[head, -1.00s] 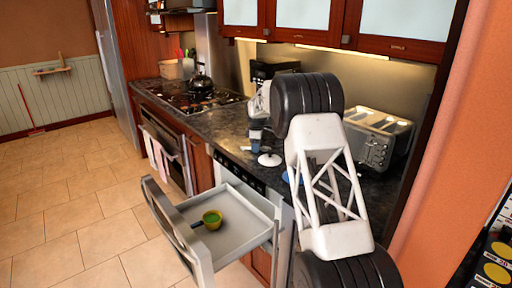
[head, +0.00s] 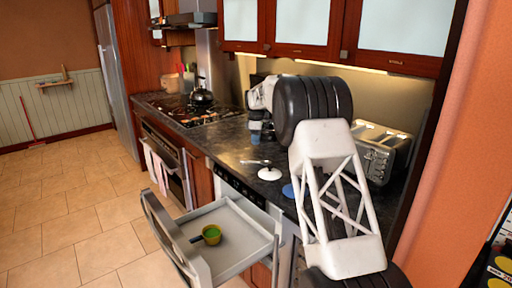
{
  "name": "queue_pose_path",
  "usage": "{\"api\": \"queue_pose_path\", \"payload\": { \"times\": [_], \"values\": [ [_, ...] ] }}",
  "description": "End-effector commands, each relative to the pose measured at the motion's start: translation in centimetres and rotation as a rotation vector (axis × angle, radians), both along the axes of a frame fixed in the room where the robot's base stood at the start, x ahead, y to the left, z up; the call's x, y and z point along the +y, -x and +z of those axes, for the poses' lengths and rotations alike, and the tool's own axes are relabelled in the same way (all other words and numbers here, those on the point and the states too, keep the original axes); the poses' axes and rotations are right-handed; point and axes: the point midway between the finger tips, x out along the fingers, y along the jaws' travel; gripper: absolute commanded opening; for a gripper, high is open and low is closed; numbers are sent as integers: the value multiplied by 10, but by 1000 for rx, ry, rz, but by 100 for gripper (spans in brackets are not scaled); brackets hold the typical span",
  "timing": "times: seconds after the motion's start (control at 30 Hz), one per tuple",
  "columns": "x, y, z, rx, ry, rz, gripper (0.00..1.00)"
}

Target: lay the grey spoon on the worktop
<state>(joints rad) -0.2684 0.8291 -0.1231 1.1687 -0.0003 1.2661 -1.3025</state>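A small grey piece that looks like the spoon (head: 254,162) shows in the head view on the dark worktop (head: 232,148), just behind a round white dish (head: 270,174). It seems to lie flat there; I cannot tell whether it touches the dish. My gripper (head: 256,140) is small in view, above and behind the spoon, with a visible gap between them. My arm hides part of the worktop to its right. The fingers are too small to tell open from shut.
A blue item (head: 288,191) is partly hidden by my arm. A toaster (head: 378,150) stands at the right. A kettle (head: 201,95) is on the hob.

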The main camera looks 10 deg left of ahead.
Motion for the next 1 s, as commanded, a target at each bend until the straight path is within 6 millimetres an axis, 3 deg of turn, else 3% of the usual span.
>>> {"api": "queue_pose_path", "payload": {
  "times": [0.23, 1.0],
  "values": [
    [0, 0, 10, 1, 0, 0, 39],
    [0, 0, 10, 1, 0, 0, 39]
  ]
}}
